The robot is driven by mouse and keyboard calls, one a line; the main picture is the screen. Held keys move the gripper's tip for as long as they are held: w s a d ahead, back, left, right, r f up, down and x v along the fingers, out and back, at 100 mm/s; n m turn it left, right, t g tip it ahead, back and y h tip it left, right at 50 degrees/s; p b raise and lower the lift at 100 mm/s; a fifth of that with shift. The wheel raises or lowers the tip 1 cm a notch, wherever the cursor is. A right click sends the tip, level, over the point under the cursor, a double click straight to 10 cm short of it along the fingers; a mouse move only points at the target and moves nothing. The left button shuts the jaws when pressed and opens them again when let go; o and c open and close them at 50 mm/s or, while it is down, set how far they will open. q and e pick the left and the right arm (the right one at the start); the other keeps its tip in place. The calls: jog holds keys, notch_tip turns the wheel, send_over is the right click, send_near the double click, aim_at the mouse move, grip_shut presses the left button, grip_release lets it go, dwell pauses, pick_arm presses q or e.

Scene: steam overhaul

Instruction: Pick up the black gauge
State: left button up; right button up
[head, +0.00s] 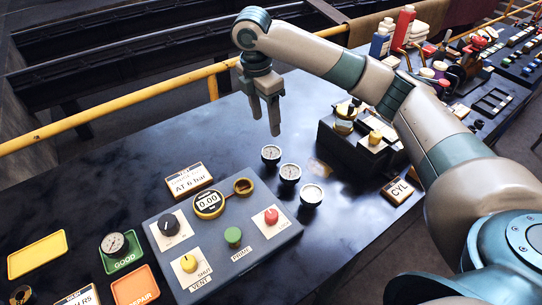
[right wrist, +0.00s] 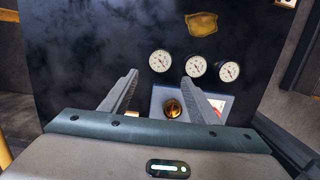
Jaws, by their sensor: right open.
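Three small round gauges with white faces and dark rims stand in a slanting row on the dark table: a far one (head: 271,154), a middle one (head: 290,173) and a near one (head: 311,194). They look alike in colour, so I cannot tell which one the task means by black. The right wrist view shows the same row as a left gauge (right wrist: 160,60), a middle gauge (right wrist: 196,66) and a right gauge (right wrist: 228,70). My right gripper (head: 265,125) is open and empty, pointing down above the table, beyond the far gauge. My left gripper is out of view.
A grey test panel (head: 270,262) with knobs and a 0.00 display stands in front of the gauges. Another gauge (head: 113,243) sits on the green GOOD tray (head: 133,257). A dark block with brass parts (head: 352,150) stands to the right. A yellow rail (head: 110,107) runs behind.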

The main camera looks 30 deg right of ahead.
jog(key=p, duration=0.2)
send_over(271, 152)
jog(key=f, duration=0.8)
jog(key=shift+s+a+f, duration=0.1)
jog(key=shift+a+f, duration=0.2)
jog(key=shift+f, duration=0.7)
jog(key=shift+p, duration=0.3)
jog(key=shift+d+f, duration=0.1)
jog(key=shift+f, duration=0.2)
jog(key=f+p, duration=0.1)
jog(key=f, duration=0.1)
jog(key=f+p, duration=0.1)
jog(key=f, duration=0.1)
jog(key=shift+d, duration=0.2)
jog(key=shift+f, duration=0.3)
jog(key=shift+c, duration=0.2)
